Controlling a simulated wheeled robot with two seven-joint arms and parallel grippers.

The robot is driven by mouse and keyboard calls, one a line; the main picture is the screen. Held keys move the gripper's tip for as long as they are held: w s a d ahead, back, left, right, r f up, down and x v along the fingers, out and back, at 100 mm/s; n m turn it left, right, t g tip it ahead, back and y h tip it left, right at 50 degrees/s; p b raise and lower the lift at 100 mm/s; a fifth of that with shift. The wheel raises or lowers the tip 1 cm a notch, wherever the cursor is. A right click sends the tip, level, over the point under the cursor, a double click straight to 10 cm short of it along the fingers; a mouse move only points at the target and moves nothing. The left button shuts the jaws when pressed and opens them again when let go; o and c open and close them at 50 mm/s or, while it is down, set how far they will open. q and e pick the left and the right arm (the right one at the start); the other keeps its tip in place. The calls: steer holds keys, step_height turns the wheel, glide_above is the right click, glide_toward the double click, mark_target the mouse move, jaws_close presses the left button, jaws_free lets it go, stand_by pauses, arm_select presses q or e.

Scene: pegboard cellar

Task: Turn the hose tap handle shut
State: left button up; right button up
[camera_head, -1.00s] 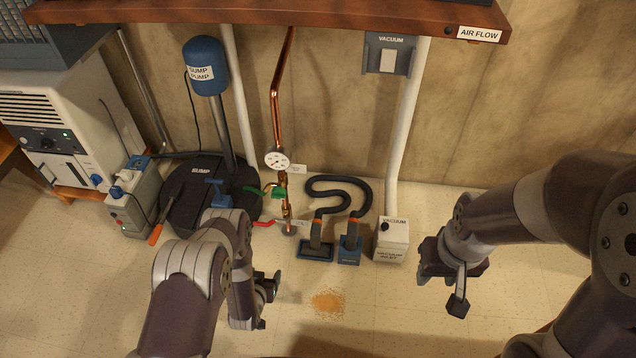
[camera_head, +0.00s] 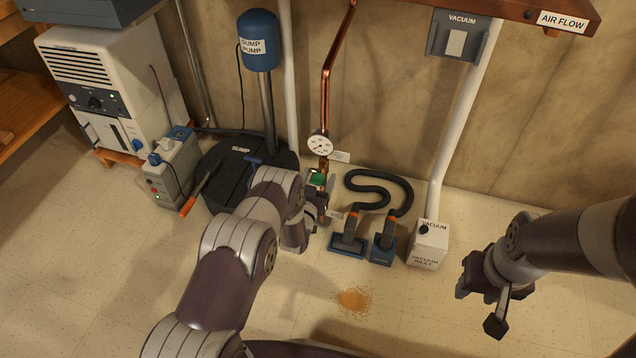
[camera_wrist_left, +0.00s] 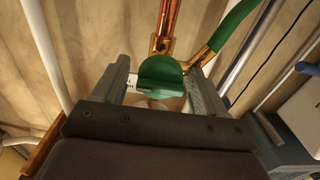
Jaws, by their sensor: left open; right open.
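The hose tap's green handle (camera_head: 318,179) is on the copper pipe, below the round gauge. In the left wrist view the green handle (camera_wrist_left: 160,72) shows as a rounded plate between my two fingers, with a green hose (camera_wrist_left: 236,28) leaving to the upper right. My left gripper (camera_head: 318,203) is at the tap, open, with its fingers on either side of the handle. I cannot tell whether either finger touches it. My left arm hides the lower pipe and most of the hose in the head view. My right gripper (camera_head: 482,302) is open and empty, off to the right.
The gauge (camera_head: 320,145) sits just above the tap. The black sump lid (camera_head: 232,178) and orange-tipped lever (camera_head: 188,206) lie left. The black vacuum hose (camera_head: 380,188) and white vacuum box (camera_head: 428,244) stand right. A tan spill (camera_head: 353,301) lies on open floor.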

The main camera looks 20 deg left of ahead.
arm_select(q)
steer(key=c, duration=1)
steer(key=shift+n, duration=0.3)
steer(key=n, duration=0.3)
steer(key=shift+a+n, duration=0.1)
steer(key=shift+n, duration=0.2)
steer(key=n, duration=0.4)
steer(key=shift+n, duration=0.3)
steer(key=n, duration=0.4)
steer(key=shift+a+f+n, duration=0.1)
steer(key=shift+f+n, duration=0.05)
steer(key=shift+n, duration=0.15)
steer(key=shift+f+n, duration=0.1)
steer(key=shift+n, duration=2.1)
